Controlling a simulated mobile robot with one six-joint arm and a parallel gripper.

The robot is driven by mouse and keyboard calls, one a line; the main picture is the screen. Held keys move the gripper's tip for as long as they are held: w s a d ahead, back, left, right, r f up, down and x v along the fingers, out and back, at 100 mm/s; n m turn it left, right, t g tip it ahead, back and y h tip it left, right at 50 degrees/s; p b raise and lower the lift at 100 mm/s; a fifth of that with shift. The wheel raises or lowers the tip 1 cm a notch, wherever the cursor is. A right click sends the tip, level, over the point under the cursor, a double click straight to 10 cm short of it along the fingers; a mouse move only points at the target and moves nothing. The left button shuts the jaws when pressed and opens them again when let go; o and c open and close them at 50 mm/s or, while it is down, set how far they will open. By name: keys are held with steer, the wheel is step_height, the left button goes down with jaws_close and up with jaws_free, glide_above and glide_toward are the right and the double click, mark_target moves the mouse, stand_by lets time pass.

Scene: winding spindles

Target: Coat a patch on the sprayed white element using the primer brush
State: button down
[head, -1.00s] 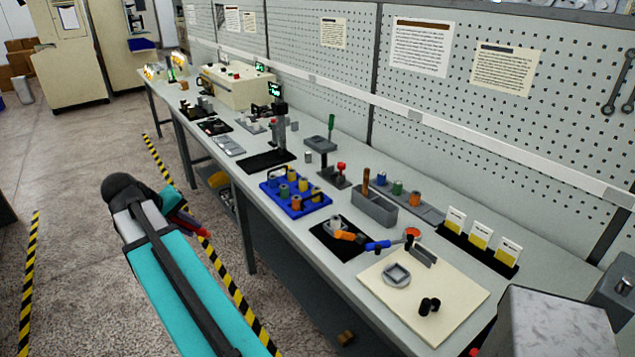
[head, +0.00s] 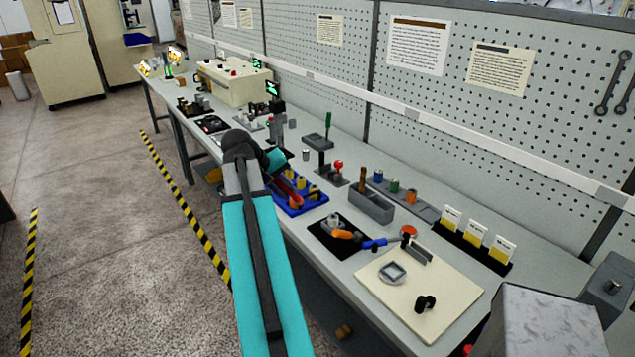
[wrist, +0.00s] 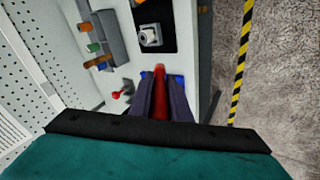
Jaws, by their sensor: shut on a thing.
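The blue tray holds several yellow and grey spindles. A grey open box (head: 372,208) stands behind. A cream board (head: 450,300) is at the front right. The aisle floor (head: 100,240) is clear.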

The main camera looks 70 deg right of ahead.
steer(key=s+d+r+m, duration=0.1)
steer(key=s+d, duration=0.3)
steer(key=s, duration=0.4)
steer(key=shift+d+r+g+p, duration=0.2)
steer(key=shift+d+g+p, duration=0.1)
steer(key=shift+d, duration=0.05)
steer(key=shift+s, duration=0.1)
